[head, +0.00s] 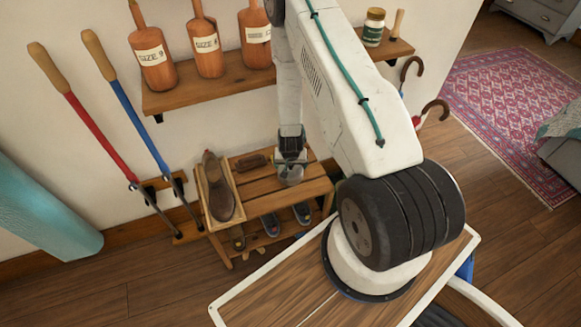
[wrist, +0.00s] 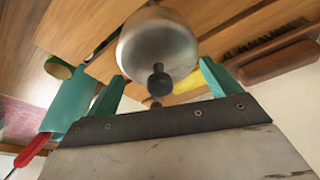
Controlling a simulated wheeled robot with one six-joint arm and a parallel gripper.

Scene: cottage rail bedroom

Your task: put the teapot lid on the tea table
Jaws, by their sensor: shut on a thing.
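The teapot lid is a round, shiny metal dome with a dark knob; it shows in the wrist view (wrist: 158,45) at the top middle. My gripper (wrist: 160,85) has its two teal fingers on either side of the lid and is shut on it; the exact contact is hard to see. In the head view the gripper (head: 291,160) points down over the slatted wooden bench, with the greyish lid (head: 290,176) under it. I cannot tell whether the lid touches the bench. I cannot make out a tea table for certain in either view.
The bench (head: 277,190) carries a brown shoe (head: 218,187) in a tray and a brush (head: 251,161), with more shoes below. Long-handled tools (head: 105,115) lean left. Open floor lies right.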

